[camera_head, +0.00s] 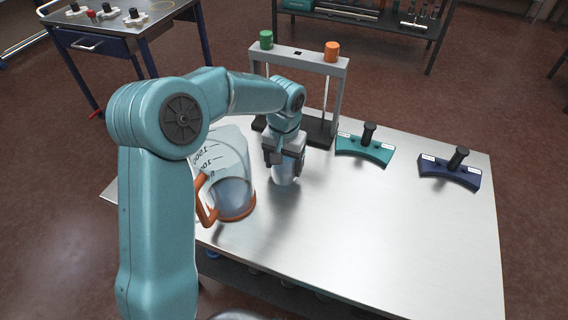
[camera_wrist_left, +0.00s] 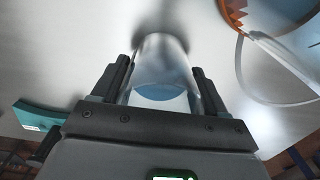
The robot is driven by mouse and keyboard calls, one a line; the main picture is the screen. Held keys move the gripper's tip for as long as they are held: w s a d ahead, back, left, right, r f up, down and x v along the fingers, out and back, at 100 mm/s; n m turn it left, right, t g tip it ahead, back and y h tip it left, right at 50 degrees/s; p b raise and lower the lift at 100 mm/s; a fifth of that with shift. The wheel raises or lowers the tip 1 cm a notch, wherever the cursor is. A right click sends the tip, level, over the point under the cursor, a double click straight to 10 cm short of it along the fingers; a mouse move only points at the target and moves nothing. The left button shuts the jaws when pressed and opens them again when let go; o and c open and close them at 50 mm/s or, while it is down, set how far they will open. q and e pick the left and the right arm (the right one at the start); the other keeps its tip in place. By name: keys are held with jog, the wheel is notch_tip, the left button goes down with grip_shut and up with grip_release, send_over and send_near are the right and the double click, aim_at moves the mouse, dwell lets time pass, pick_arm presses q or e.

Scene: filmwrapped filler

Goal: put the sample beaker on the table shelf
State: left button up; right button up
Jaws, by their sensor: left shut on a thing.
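The sample beaker (camera_head: 283,171) is a small clear vessel on the steel table (camera_head: 400,240), or just above it; I cannot tell which. My left gripper (camera_head: 285,156) is shut around it from above. In the left wrist view the beaker (camera_wrist_left: 160,75) sits between the two fingers of the gripper (camera_wrist_left: 160,80), with blue liquid showing in it. The table's shelf is below the top; only a strip of it (camera_head: 270,283) shows under the front edge, with several small items on it. My right gripper is not in view.
A large jug (camera_head: 232,165) with an orange base and handle stands left of the beaker. A grey frame (camera_head: 300,57) with green and orange knobs stands behind. A teal holder (camera_head: 365,149) and a navy holder (camera_head: 450,174) lie to the right. The table's front right is clear.

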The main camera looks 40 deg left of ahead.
pick_arm(q)
jog(key=shift+w+r, duration=0.1)
jog(key=shift+r, duration=0.5)
notch_tip(320, 180, up, 19)
jog(key=p, duration=0.1)
jog(key=shift+p, duration=0.35)
jog(key=shift+s+f, duration=0.1)
jog(key=shift+s, duration=0.15)
